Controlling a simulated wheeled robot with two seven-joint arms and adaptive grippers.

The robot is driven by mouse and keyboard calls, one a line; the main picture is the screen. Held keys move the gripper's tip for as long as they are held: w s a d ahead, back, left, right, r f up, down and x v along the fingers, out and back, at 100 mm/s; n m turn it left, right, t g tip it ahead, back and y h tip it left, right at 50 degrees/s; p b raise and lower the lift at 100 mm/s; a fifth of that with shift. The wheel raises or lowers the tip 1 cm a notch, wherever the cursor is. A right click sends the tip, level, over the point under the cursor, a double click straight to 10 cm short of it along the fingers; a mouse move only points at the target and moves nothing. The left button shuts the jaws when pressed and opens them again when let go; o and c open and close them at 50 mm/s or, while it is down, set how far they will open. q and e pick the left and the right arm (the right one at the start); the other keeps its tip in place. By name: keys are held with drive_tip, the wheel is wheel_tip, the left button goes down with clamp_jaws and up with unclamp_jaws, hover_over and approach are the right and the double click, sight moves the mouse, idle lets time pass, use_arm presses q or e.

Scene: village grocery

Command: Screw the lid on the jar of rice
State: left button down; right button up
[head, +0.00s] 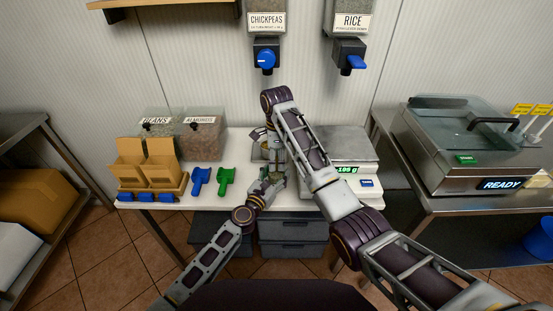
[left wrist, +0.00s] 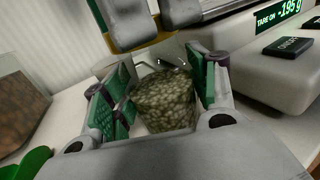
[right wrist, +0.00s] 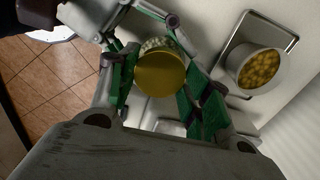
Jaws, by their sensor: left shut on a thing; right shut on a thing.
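The clear jar of rice (left wrist: 165,98), full of pale grains, stands upright between the green pads of my left gripper (left wrist: 160,85), which is shut on it. The gold lid (right wrist: 160,74) is between the green pads of my right gripper (right wrist: 157,88), which is shut on it from above. The lid's gold edge also shows over the jar's top in the left wrist view. I cannot tell how far it sits on the thread.
A scale (head: 345,148) stands to the right on the white counter (head: 240,196). In the right wrist view a container of yellow chickpeas (right wrist: 260,68) stands close by on a metal tray. Blue (head: 200,178) and green (head: 225,180) scoops and cardboard boxes (head: 130,172) lie left.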

drive_tip(key=m, duration=0.5)
drive_tip(key=shift+m, duration=0.3)
drive_tip(key=o, duration=0.7)
drive_tip(key=shift+r, duration=0.1)
drive_tip(key=shift+c, duration=0.4)
